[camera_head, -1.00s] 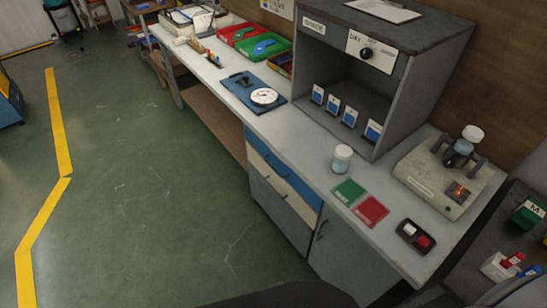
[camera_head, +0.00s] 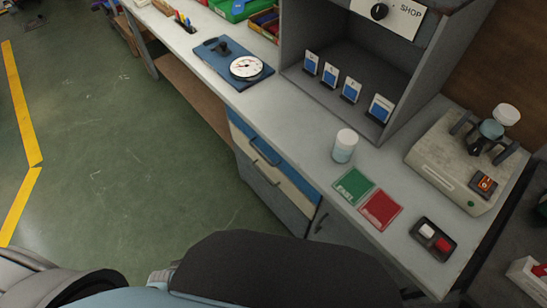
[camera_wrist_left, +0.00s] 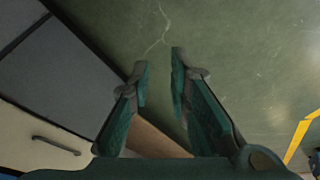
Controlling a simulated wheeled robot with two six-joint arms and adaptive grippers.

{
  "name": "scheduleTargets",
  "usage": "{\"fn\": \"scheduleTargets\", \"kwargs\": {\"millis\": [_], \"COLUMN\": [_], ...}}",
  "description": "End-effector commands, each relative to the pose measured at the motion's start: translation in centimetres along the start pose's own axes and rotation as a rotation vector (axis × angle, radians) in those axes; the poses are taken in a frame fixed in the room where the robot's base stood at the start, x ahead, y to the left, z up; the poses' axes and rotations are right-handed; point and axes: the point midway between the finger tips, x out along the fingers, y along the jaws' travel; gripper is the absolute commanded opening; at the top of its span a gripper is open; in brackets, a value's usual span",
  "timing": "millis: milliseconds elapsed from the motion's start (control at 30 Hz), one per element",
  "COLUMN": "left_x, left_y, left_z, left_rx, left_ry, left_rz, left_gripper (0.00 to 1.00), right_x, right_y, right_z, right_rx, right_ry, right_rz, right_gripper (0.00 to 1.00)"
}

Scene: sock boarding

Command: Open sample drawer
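Two drawers sit under the bench top in the head view: a blue drawer (camera_head: 284,164) above and a cream drawer (camera_head: 287,185) below, each with a dark bar handle. Both look shut. Which one is the sample drawer I cannot tell. In the left wrist view the cream drawer (camera_wrist_left: 35,125) and its handle (camera_wrist_left: 57,145) show at the lower left, with a sliver of blue at the corner. My left gripper (camera_wrist_left: 160,66) is open and empty, its fingertips over green floor, away from the handle. My right gripper is in neither view.
On the bench (camera_head: 290,121) are a dial gauge on a blue plate (camera_head: 247,67), a white-lidded jar (camera_head: 344,146), green and red cards (camera_head: 380,210), a switch box (camera_head: 433,239) and a grey machine (camera_head: 460,168). Green floor (camera_head: 120,150) left of the drawers is clear.

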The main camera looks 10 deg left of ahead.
Motion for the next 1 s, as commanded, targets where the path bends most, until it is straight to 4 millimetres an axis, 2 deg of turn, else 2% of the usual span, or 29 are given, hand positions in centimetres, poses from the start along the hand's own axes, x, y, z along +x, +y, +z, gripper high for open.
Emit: {"fn": "scheduleTargets", "kwargs": {"millis": [33, 67, 100, 167, 200, 267, 300, 433, 500, 567, 733, 833, 1000], "left_x": [5.5, 6.5, 7.3, 6.9, 5.8, 3.4, 1.5, -4.0, -5.5, -6.0, -4.8, -3.4, -1.7], "left_y": [0.8, 1.8, 3.6, 6.8, 9.0, 12.2, 14.0, 17.8, 18.8, 19.4, 22.6, 25.1, 28.5], "left_z": [-4.3, -7.6, -11.9, -17.8, -21.0, -24.5, -26.0, -28.1, -28.4, -28.8, -30.3, -31.4, -33.0], "left_rx": [-0.119, -0.207, -0.316, -0.447, -0.510, -0.569, -0.588, -0.597, -0.594, -0.596, -0.599, -0.600, -0.599], "left_ry": [0.080, 0.123, 0.170, 0.216, 0.229, 0.222, 0.205, 0.137, 0.114, 0.108, 0.109, 0.109, 0.108], "left_rz": [0.070, 0.135, 0.242, 0.430, 0.562, 0.753, 0.867, 1.109, 1.164, 1.181, 1.185, 1.184, 1.180], "left_gripper": [0.17, 0.17, 0.17, 0.17, 0.17, 0.17, 0.17, 0.17, 0.17, 0.17, 0.17, 0.17, 0.17], "right_x": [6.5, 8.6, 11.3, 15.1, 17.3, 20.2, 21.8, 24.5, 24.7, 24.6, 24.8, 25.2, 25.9], "right_y": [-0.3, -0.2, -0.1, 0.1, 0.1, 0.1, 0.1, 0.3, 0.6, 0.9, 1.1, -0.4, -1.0], "right_z": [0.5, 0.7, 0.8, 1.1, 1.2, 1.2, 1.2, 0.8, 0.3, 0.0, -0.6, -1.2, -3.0], "right_rx": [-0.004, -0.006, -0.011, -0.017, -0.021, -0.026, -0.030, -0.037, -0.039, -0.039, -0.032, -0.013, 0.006], "right_ry": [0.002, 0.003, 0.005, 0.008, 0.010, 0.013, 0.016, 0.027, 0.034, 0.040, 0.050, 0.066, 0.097], "right_rz": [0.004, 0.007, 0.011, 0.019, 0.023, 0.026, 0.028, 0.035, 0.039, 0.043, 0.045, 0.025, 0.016], "right_gripper": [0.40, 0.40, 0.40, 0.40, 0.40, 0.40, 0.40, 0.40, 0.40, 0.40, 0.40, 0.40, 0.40]}}
